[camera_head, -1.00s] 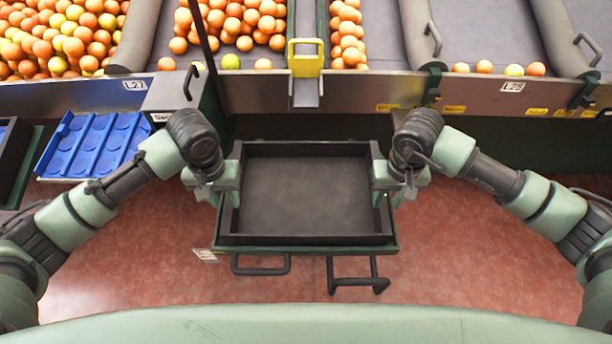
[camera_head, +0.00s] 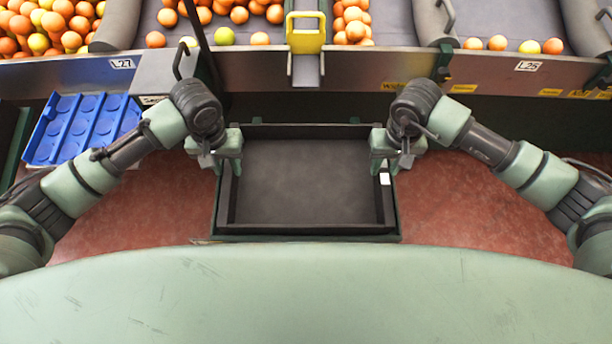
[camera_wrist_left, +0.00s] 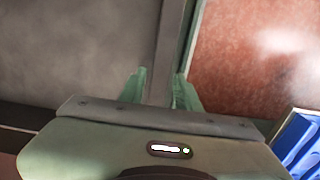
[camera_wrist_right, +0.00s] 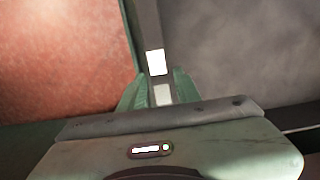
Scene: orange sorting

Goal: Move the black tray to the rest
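The black tray (camera_head: 310,190) is empty and level in the head view, between my two grippers. My left gripper (camera_head: 228,158) is at its left wall and my right gripper (camera_head: 384,156) at its right wall. In the left wrist view, the fingers (camera_wrist_left: 160,92) straddle the tray wall and look shut on it. In the right wrist view, the fingers (camera_wrist_right: 160,90) do the same beside a white label. A dark green frame (camera_head: 305,239), possibly the rest, shows around the tray's near edge. I cannot tell whether the tray touches it.
A conveyor line with oranges (camera_head: 262,39) runs along the back, with a yellow bracket (camera_head: 305,38) in the middle. A blue tray (camera_head: 85,130) lies at the left. Red floor (camera_head: 470,205) shows on both sides. My green body fills the near edge.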

